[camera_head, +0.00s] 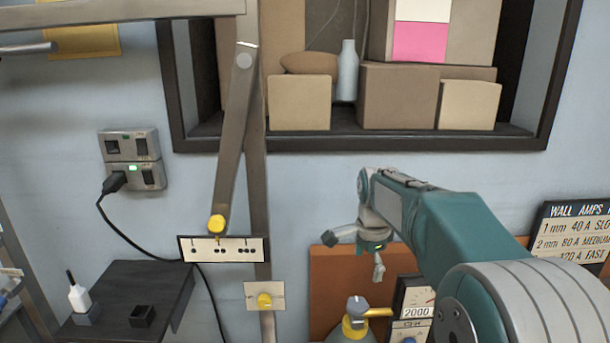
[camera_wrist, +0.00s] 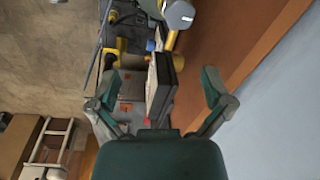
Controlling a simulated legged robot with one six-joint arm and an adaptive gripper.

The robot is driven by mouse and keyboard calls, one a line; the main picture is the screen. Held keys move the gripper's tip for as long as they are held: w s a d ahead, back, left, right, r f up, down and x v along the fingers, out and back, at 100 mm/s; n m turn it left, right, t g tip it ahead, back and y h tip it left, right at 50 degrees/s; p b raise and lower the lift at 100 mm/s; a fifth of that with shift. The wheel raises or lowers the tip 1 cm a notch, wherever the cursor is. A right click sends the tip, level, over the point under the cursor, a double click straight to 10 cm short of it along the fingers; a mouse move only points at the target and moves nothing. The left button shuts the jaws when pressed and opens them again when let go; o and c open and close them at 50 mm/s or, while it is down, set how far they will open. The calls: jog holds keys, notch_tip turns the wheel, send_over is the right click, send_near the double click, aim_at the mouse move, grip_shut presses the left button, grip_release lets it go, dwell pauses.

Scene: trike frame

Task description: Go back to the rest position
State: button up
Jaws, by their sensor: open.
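My teal arm reaches in from the lower right in the head view, and its gripper (camera_head: 354,256) hangs in front of the wall, left of the gauge panel. In the wrist view my gripper (camera_wrist: 157,98) is open, with its two fingers wide apart and no object held between them. A dark box-shaped part (camera_wrist: 163,88) and a grey surface show beyond the fingers. I cannot tell how far these are from the fingertips.
A metal frame post (camera_head: 256,180) with yellow knobs stands left of my gripper. A gas valve (camera_head: 357,308) and gauge (camera_head: 417,298) sit below. A recessed shelf (camera_head: 350,142) holds boxes above. A black side table (camera_head: 125,290) stands at lower left.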

jog(key=s+r+n+t, duration=0.1)
jog(key=s+r+n, duration=0.1)
jog(key=s+n, duration=0.35)
jog(key=s+r+n+t, duration=0.1)
jog(key=s+r+n, duration=0.15)
jog(key=s, duration=0.65)
jog(key=s+f+n+t, duration=0.2)
jog(key=s+f+n, duration=0.2)
jog(key=s, duration=0.9)
jog(key=n, duration=0.2)
jog(key=shift+s+n+t, duration=0.3)
jog(key=shift+s+n, duration=0.05)
jog(key=shift+n, duration=0.05)
jog(key=shift+d, duration=0.1)
